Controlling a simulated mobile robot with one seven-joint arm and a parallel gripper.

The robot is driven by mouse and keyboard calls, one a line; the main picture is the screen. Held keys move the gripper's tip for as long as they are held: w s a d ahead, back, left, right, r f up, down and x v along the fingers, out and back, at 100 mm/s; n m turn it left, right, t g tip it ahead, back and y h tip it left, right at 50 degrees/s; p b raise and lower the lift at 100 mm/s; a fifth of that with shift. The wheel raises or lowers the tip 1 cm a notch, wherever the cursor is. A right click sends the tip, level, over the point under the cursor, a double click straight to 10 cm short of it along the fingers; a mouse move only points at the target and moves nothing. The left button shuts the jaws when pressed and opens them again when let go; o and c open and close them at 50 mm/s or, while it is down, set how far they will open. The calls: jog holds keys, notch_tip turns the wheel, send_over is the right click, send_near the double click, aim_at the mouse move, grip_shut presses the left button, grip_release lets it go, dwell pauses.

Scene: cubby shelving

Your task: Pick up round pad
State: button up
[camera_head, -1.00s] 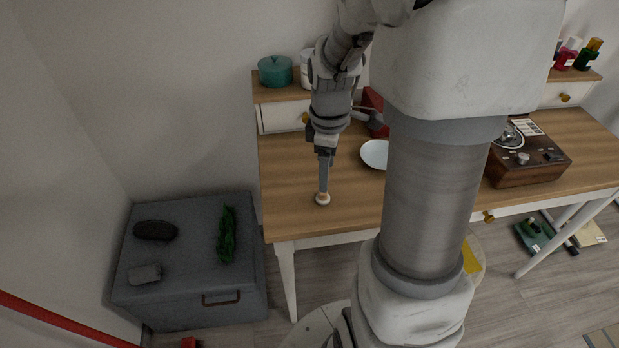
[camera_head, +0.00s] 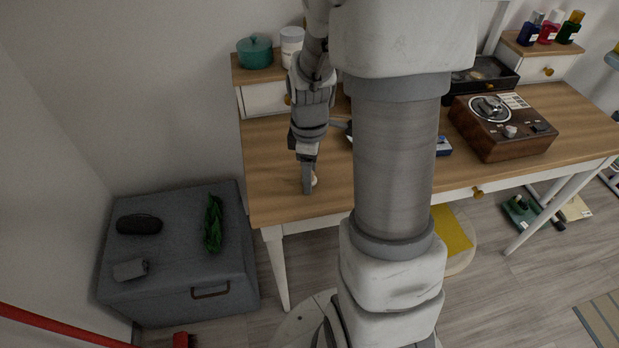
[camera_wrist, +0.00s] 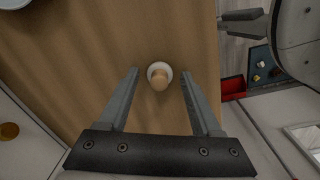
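The best match for the round pad (camera_wrist: 159,69) is a small round white piece with a tan knob on top. It stands on the wooden desktop near the front left corner. In the wrist view it lies between the two fingertips of my gripper (camera_wrist: 159,82), with a gap on both sides. My gripper (camera_head: 307,188) points down at the desktop in the head view. A finger hides most of the pad (camera_head: 314,181) there. The fingers are open and hold nothing.
A white plate (camera_wrist: 13,3) edge shows on the desk (camera_head: 272,178). A record player (camera_head: 502,128) stands to the right. A teal pot (camera_head: 254,52) and white canister (camera_head: 291,45) are on the raised shelf. A grey chest (camera_head: 178,265) stands left of the desk.

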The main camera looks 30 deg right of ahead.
aim_at(314, 180)
grip_shut()
jog(key=shift+r, duration=0.1)
jog(key=shift+r+p, duration=0.3)
jog(key=shift+r, duration=0.25)
jog(key=r, duration=0.1)
jog(key=r+p, duration=0.1)
jog(key=r, duration=0.1)
jog(key=shift+s+d+r, duration=0.35)
jog(key=shift+d+r, duration=0.05)
jog(key=s+d+r+p, duration=0.2)
jog(key=s+d+r, duration=0.4)
jog(key=s+d, duration=0.1)
jog(key=shift+s+p, duration=0.4)
jog(key=shift+s, duration=0.15)
jog(key=shift+c, duration=2.1)
grip_release()
jog(key=shift+w+a, duration=0.1)
grip_shut()
